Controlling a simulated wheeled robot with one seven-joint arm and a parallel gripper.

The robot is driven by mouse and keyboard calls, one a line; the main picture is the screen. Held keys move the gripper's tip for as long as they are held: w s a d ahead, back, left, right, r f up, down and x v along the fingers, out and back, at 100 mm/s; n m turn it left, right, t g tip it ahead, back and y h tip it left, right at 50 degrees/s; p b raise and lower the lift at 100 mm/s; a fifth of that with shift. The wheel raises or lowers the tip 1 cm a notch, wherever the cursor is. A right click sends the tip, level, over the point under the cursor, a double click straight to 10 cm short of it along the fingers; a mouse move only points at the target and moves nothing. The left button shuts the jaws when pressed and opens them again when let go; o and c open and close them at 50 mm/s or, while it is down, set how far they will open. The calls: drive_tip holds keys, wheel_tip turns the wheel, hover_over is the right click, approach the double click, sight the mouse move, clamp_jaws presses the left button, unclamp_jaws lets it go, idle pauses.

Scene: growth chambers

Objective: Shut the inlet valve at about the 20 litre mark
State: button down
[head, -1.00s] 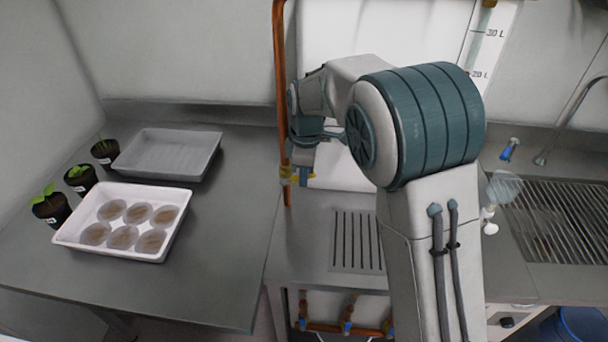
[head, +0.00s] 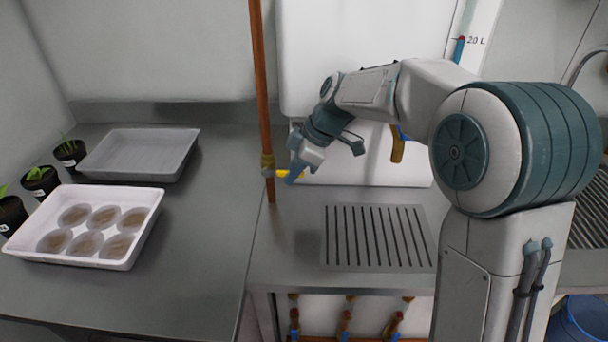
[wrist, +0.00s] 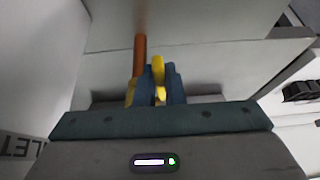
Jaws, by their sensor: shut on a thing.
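The inlet valve's brass body (head: 267,165) sits on the upright copper pipe (head: 258,80) left of the white tank (head: 365,60). Its yellow lever (head: 290,176) points right, crosswise to the pipe. My gripper (head: 294,170) is shut on this lever. In the wrist view the yellow lever (wrist: 158,66) shows between the blue fingers of my gripper (wrist: 161,80), beside the pipe (wrist: 140,50). The level scale (head: 482,22) is at top right. Its blue column (head: 458,52) reaches about the red marker (head: 463,39) by the 20 L mark.
A drain grate (head: 378,238) lies in the counter right of the pipe. On the left bench are a grey tray (head: 140,150), a white tray (head: 75,250) of dishes and potted seedlings. A blue bucket (head: 580,325) is at lower right.

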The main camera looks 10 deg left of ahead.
drive_tip(key=c, duration=1.5)
unclamp_jaws()
drive_tip(key=shift+d+r+p, duration=0.1)
drive_tip(key=shift+p, duration=0.25)
